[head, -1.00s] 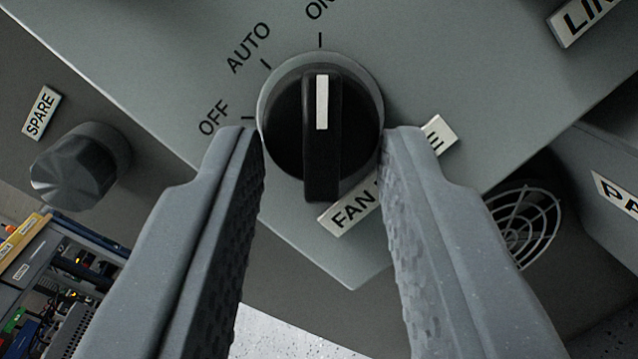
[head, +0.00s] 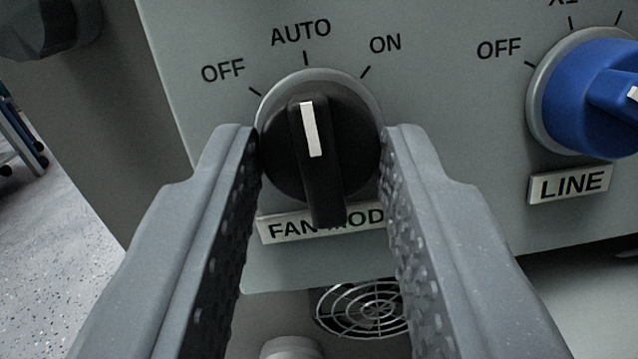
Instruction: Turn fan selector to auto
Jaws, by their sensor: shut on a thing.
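The fan selector (head: 330,185) is a round black knob with a raised grip bar and a white pointer line, in a grey ring on the grey panel. OFF, AUTO and ON are printed around its top. The white line points up and slightly left, at or very near the AUTO mark (head: 306,58). My gripper (head: 320,150) is shut on the knob, one finger on its left side and one on its right. The FAN MODE label (head: 285,228) sits below the knob, partly hidden by the grip bar and right finger.
A blue LINE selector (head: 585,95) stands to the right, with its label (head: 570,185) below. A dark grey knob (head: 45,25) is at the upper left. A round fan grille (head: 365,308) lies below the panel. Pale floor (head: 60,220) shows at the left.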

